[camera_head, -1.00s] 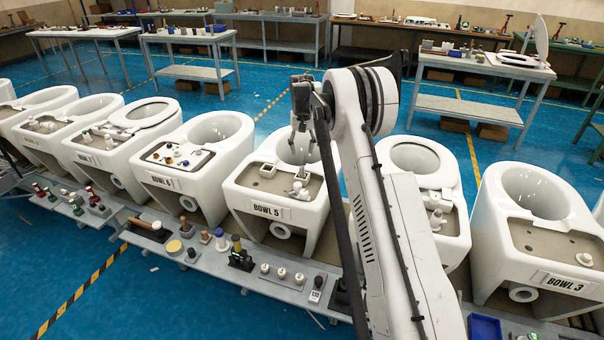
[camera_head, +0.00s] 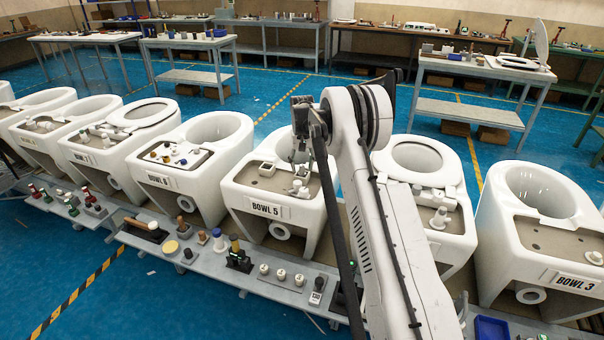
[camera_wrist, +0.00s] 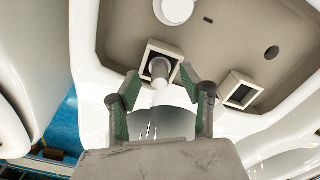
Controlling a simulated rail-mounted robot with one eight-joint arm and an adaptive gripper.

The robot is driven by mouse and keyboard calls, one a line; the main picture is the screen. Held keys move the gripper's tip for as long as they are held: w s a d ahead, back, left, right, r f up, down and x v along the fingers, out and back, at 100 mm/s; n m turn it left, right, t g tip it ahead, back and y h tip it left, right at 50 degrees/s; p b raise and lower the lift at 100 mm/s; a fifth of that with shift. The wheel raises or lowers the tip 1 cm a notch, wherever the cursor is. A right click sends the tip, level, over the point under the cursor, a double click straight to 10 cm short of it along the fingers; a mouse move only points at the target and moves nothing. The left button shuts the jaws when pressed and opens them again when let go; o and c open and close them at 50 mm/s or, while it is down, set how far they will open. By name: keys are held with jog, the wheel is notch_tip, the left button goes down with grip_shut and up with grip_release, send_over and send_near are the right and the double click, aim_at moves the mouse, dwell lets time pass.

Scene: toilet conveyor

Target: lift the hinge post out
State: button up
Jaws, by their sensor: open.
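The hinge post (camera_wrist: 160,69) is a pale round post standing in a square white socket on the grey deck of bowl 5 (camera_head: 232,205). In the wrist view, my gripper (camera_wrist: 160,86) is open, with one green-padded finger to each side just short of the post. The fingers do not visibly touch it. A second square socket (camera_wrist: 241,91) to the right looks empty. In the head view, my gripper (camera_head: 301,157) points down at the back of the deck and partly hides the post's socket. A white round cap (camera_wrist: 176,8) is at the wrist view's top edge.
Bowl 6 (camera_head: 211,183) stands to the left and another bowl (camera_head: 447,240) stands to the right behind my arm. A grey shelf (camera_head: 215,262) with several small parts runs along the front. The bowl's opening lies directly behind the deck.

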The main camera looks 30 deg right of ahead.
aim_at(302, 165)
jog(key=shift+c, duration=0.2)
grip_shut()
jog(key=shift+r, duration=0.75)
dwell(0.4)
jog(key=shift+r+p, duration=0.6)
jog(key=shift+r, duration=2.05)
